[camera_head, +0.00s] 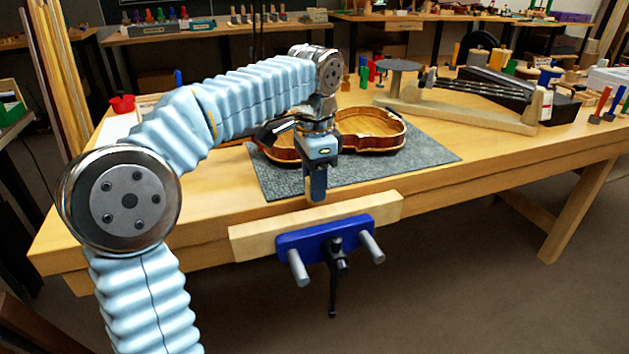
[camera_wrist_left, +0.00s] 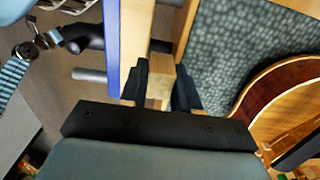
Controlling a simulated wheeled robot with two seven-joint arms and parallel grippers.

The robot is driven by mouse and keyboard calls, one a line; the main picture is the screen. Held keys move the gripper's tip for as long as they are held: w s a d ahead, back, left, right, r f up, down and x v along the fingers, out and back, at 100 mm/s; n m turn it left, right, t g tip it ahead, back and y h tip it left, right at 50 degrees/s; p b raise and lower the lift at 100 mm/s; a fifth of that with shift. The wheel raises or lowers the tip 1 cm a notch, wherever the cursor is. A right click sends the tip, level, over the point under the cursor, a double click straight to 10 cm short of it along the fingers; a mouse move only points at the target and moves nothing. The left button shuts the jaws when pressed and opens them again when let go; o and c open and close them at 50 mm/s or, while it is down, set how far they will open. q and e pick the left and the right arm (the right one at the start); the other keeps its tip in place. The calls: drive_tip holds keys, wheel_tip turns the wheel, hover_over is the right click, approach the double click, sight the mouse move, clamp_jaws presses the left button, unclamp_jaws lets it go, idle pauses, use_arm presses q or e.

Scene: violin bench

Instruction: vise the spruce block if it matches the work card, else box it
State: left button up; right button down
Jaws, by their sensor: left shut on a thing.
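My left gripper (camera_head: 317,195) points down just above the vise at the bench's front edge. In the left wrist view, its black fingers (camera_wrist_left: 163,88) are shut on a pale spruce block (camera_wrist_left: 159,87). In the head view the block is hidden by the gripper. The vise has a blue plate (camera_head: 325,238) and a pale wooden jaw (camera_head: 253,241). In the wrist view the block lines up with the gap between the jaw (camera_wrist_left: 136,35) and the bench edge; I cannot tell its height. A white sheet (camera_head: 115,128), perhaps the work card, lies partly behind my arm. My right gripper is not in view.
A violin body (camera_head: 385,140) lies on a grey mat (camera_head: 430,160) just behind the vise. A wooden fixture (camera_head: 470,115) with a round grey disc stands at the back right. The bench's front right is clear.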

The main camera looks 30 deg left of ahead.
use_arm(q)
drive_tip(key=shift+p, duration=0.5)
idle(0.6)
drive_tip(key=shift+f+b, duration=0.4)
drive_tip(key=shift+f, duration=0.15)
drive_tip(key=o, duration=1.1)
drive_tip(key=shift+r+p, duration=0.75)
drive_tip(key=shift+r, duration=6.2)
